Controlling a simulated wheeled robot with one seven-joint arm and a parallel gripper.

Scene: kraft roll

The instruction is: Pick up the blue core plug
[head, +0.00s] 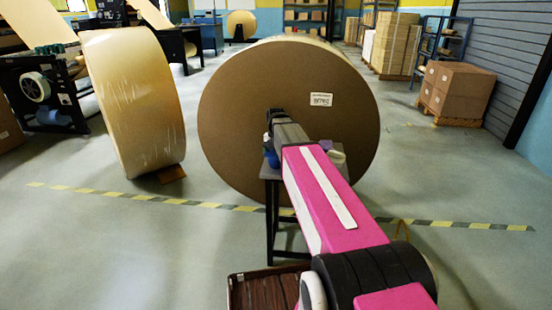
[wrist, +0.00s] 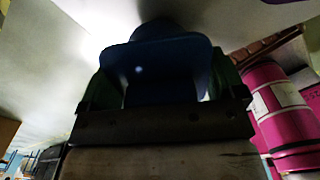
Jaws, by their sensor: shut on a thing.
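The blue core plug (wrist: 165,62) fills the middle of the wrist view, dark and shiny with a wide flange and a narrower end beyond it. My gripper (wrist: 162,88) is shut on it, with a green finger on each side. In the head view a bit of blue, likely the plug (head: 271,158), shows at the left edge of my arm, above a small dark stand (head: 271,195). My arm hides most of the stand top. I cannot tell whether the plug still touches the stand.
A large kraft roll (head: 240,120) stands right behind the stand. A purple thing (head: 326,145) and a pale round thing (head: 337,156) sit right of my arm. Another roll (head: 135,100) stands at left. Boxes on a pallet (head: 455,92) are at right. Floor on both sides is open.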

